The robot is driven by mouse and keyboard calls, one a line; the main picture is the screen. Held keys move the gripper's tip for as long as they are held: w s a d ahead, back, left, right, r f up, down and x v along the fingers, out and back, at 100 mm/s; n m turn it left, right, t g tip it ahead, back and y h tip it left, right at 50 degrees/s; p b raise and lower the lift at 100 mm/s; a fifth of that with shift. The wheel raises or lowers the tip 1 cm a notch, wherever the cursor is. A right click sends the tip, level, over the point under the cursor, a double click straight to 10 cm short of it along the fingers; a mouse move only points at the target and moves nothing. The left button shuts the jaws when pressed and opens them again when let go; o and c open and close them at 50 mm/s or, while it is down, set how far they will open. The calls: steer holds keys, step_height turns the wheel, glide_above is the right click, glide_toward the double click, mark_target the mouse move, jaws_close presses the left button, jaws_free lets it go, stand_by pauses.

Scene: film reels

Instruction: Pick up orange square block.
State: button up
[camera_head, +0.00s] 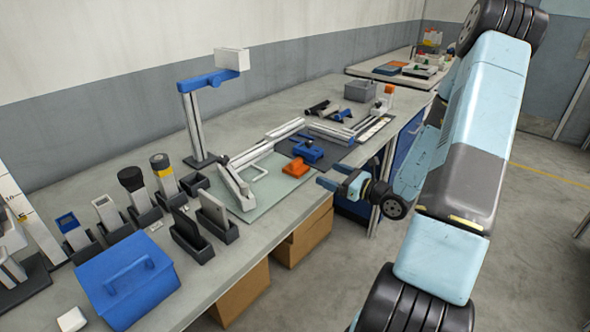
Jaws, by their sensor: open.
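An orange block (295,168) lies on the bench, at the right side of the pale green mat (232,205) and close to a dark mat. It looks low and squarish, with a raised part on top. My gripper (330,179) is open and empty, just right of the orange block near the bench's front edge. Its fingers point left towards the block and look apart from it. Their exact height above the bench is hard to tell. Another small orange block (389,89) stands farther back on the bench.
A blue device (307,151) sits just behind the orange block, on the dark mat (322,153). A pale metal splicer-like tool (236,182) stands to its left. A blue box (127,279) and several holders fill the near left. Cardboard boxes (303,238) stand below the bench.

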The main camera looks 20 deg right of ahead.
glide_toward(299, 162)
steer(key=x, duration=0.4)
steer(key=shift+w+a+r, duration=0.15)
steer(key=shift+a+r, duration=0.15)
steer(key=shift+a, duration=0.05)
steer(key=shift+f+x, duration=0.2)
steer(key=shift+x, duration=1.15)
steer(key=shift+f+x, duration=0.2)
steer(key=shift+x, duration=1.15)
steer(key=c, duration=1.2)
steer(key=shift+c, duration=0.2)
steer(key=shift+r, duration=0.1)
